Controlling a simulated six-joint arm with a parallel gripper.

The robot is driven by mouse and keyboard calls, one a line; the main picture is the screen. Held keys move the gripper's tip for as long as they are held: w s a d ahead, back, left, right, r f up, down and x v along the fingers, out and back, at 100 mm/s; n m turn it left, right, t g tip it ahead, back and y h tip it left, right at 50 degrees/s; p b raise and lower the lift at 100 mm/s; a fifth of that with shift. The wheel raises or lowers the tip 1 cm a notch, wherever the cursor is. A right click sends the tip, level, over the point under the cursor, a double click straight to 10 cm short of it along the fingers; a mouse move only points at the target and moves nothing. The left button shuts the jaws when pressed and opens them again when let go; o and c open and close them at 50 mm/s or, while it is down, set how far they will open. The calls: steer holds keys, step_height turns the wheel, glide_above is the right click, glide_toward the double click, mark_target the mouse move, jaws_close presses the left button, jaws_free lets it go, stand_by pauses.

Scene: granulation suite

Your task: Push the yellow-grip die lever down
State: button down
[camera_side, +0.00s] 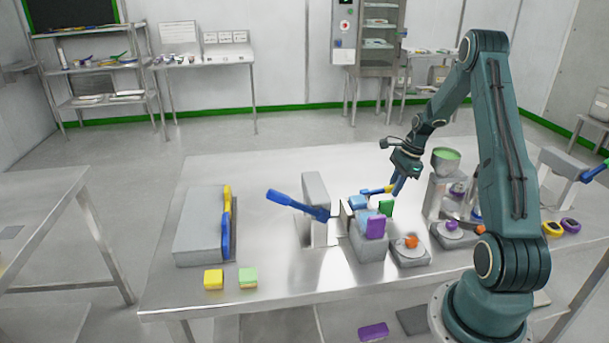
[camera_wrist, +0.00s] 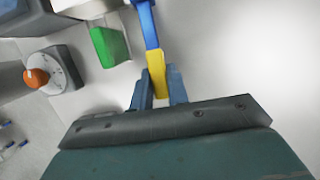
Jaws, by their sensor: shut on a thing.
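The die lever has a blue arm and a yellow grip. In the wrist view its blue arm (camera_wrist: 150,27) comes down from the top and ends in the yellow grip (camera_wrist: 156,68). My gripper (camera_wrist: 158,87) is shut on the yellow grip, with one blue finger on each side. In the side view the lever (camera_side: 374,191) lies close to level behind the grey press blocks, and my gripper (camera_side: 397,187) is at its right end. The fingers partly hide the grip there, and the lever's pivot is not clear.
A green block (camera_side: 386,208) and a purple block (camera_side: 375,228) sit close beside the lever. A grey box with an orange knob (camera_side: 411,242) stands in front. Another blue-handled lever (camera_side: 287,203) sticks up to the left. The table behind my gripper is clear.

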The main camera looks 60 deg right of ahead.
mark_target(390, 186)
steer(key=c, duration=1.4)
jaws_free()
steer(key=shift+o, duration=0.2)
steer(key=v, duration=0.7)
steer(key=shift+r, duration=0.25)
steer(key=shift+s+d, duration=0.1)
steer(key=c, duration=0.6)
steer(key=shift+r, duration=0.25)
jaws_close()
step_height(390, 186, up, 9)
steer(key=w+a+g+h, duration=0.2)
steer(key=shift+w+a+g+h, duration=0.3)
steer(key=shift+w+g+h, duration=0.05)
steer(key=shift+g+h, duration=0.05)
